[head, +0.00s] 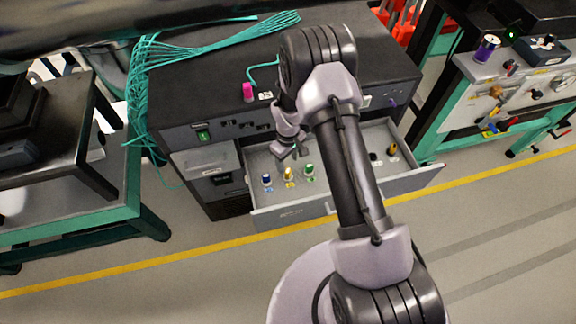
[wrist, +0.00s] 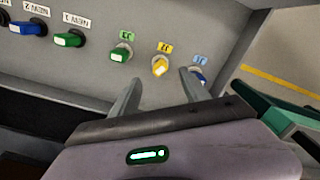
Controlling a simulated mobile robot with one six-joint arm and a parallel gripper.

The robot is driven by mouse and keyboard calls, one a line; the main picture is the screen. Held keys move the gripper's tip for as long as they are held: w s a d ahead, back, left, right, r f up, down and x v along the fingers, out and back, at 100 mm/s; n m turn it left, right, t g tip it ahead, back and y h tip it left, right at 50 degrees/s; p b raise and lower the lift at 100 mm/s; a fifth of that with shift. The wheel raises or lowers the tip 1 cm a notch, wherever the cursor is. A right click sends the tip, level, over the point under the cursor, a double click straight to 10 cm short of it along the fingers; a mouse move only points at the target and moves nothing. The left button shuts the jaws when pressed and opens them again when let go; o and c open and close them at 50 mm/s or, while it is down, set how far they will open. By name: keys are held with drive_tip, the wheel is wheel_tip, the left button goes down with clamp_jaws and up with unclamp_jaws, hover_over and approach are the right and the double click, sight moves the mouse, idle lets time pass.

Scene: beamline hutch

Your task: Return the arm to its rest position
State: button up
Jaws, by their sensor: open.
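My arm reaches forward over the open grey drawer (head: 355,205) of a dark cabinet, its joints bent. My gripper (head: 288,153) hangs over the drawer's left part. In the wrist view my gripper (wrist: 158,92) has its two fingers spread, with nothing between them. Past the fingers stand a green-capped piece (wrist: 120,52), a yellow one (wrist: 160,66) and a blue one (wrist: 197,76), each by a coloured label. The right finger partly covers the blue one. In the head view the blue (head: 266,180), yellow (head: 289,174) and green (head: 309,170) pieces stand upright, apart from the gripper.
Pieces labelled NEW 1 (wrist: 69,39) and NEW 2 (wrist: 27,28) also stand in the drawer. A pink piece (head: 248,92) sits on the cabinet top, near teal cables (head: 190,50). Benches stand left (head: 70,180) and right (head: 465,100). Floor beyond the drawer front is clear.

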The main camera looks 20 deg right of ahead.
drive_tip(key=s+a+r+m+t+p, duration=0.1)
drive_tip(key=s+r+m, duration=0.1)
drive_tip(key=r, duration=1.4)
drive_tip(key=s+r+m+t+p, duration=0.1)
drive_tip(key=s+r+m, duration=0.1)
drive_tip(key=r, duration=1.4)
drive_tip(key=s+a+r+m+t+y, duration=0.1)
drive_tip(key=s+r+m+t, duration=0.1)
drive_tip(key=s+r, duration=0.4)
drive_tip(key=s+a+r+m+t+y, duration=0.1)
drive_tip(key=s+r+m, duration=0.3)
drive_tip(key=s, duration=1.1)
wheel_tip(320, 180, up, 2)
drive_tip(key=shift+a+r+m+t, duration=0.2)
drive_tip(key=shift+a+m+t, duration=0.1)
drive_tip(key=shift+a+t, duration=0.15)
